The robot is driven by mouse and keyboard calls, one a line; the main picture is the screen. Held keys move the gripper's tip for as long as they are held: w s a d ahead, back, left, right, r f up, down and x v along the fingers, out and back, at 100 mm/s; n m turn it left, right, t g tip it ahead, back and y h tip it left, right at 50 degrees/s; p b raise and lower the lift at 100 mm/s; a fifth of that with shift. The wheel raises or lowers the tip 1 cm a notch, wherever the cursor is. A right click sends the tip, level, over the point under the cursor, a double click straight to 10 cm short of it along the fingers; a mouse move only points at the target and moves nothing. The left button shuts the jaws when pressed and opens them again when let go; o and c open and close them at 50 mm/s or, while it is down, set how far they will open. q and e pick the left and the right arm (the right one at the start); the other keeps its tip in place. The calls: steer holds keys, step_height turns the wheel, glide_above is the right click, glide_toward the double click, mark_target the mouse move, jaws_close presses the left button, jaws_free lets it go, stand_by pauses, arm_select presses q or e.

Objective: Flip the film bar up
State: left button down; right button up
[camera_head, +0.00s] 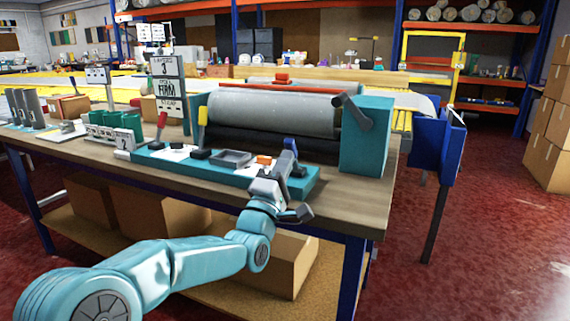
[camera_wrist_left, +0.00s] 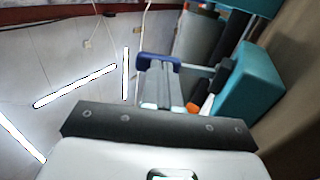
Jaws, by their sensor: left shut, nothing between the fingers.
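The rolling machine has a large grey roller (camera_head: 275,111) and a teal end housing (camera_head: 366,140). A dark grey bar-like arm (camera_head: 352,112) is tilted across the housing's upper left; I cannot tell for sure that it is the film bar. My left gripper (camera_head: 289,151) is shut and empty, pointing up above the right part of the teal control strip (camera_head: 180,171), left of the housing and below the arm. In the left wrist view, a blue bracket shape is at the tips of the gripper (camera_wrist_left: 160,64); the teal housing (camera_wrist_left: 248,84) stands to the right. My right gripper is out of view.
The strip carries black knobs, a grey tray (camera_head: 231,158) and an orange block (camera_head: 264,160). A sign (camera_head: 167,86) stands left of the roller. A blue panel (camera_head: 437,146) is beyond the workbench's right end. Cardboard boxes (camera_head: 288,262) sit on the lower shelf.

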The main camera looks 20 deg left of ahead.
mark_target(288, 144)
arm_select(q)
steer(key=r+g+p, duration=0.1)
steer(key=p, duration=0.2)
steer(key=w+r+g+p, duration=0.1)
steer(key=g+p, duration=0.1)
steer(key=p, duration=0.1)
steer(key=w+r+g+p, duration=0.1)
steer(key=r+p, duration=0.1)
steer(key=p, duration=0.1)
steer(key=shift+w+p, duration=0.25)
steer(key=shift+p, duration=0.05)
steer(key=w+g+p, duration=0.3)
steer(key=p, duration=0.8)
steer(key=w+g+p, duration=0.2)
steer(key=g+p, duration=0.2)
steer(key=p, duration=0.6)
steer(key=shift+w+d+r+p, duration=0.1)
steer(key=shift+w+p, duration=0.3)
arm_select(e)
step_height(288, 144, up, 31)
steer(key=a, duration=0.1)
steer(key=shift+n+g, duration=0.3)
arm_select(q)
steer(key=shift+r, duration=0.1)
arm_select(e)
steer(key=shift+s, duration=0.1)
